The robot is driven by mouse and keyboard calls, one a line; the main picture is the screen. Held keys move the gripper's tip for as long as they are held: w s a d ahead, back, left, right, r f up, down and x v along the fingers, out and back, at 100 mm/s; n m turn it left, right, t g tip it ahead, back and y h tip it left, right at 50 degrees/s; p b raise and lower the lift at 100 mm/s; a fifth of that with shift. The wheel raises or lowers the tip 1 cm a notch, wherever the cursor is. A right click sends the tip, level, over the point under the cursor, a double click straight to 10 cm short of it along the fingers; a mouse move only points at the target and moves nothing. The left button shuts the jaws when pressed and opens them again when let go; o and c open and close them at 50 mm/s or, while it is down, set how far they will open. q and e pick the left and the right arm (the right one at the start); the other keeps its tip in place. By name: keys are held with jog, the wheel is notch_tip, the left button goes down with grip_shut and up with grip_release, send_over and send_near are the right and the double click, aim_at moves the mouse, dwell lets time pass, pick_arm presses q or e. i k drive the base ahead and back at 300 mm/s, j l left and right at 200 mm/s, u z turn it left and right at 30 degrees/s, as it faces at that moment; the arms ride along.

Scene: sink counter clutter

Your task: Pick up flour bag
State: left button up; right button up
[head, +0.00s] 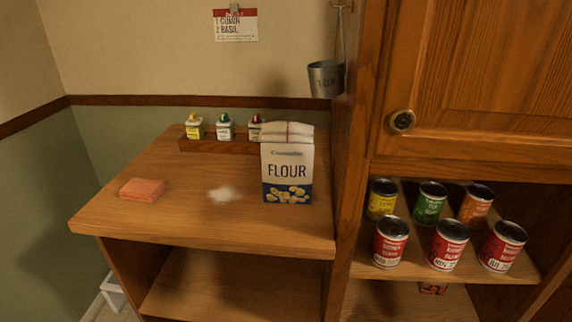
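The flour bag (287,172) is a white paper bag with the word FLOUR, a blue band at the bottom and a folded top. It stands upright on the wooden counter (170,222) in the head view, near the counter's right end and close to the wooden cabinet. Neither of my grippers is in view.
A small spice rack (215,145) with little jars stands behind the bag. An orange sponge (143,190) and a white powder patch (223,194) lie left of it. The cabinet (352,150) rises close on the right; cans (447,245) fill its shelf. A metal cup (326,79) hangs above.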

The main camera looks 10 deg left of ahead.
aim_at(287, 148)
jog(key=j+z, duration=0.35)
jog(key=j, duration=0.45)
jog(key=j+z, duration=0.4)
jog(key=j, duration=0.4)
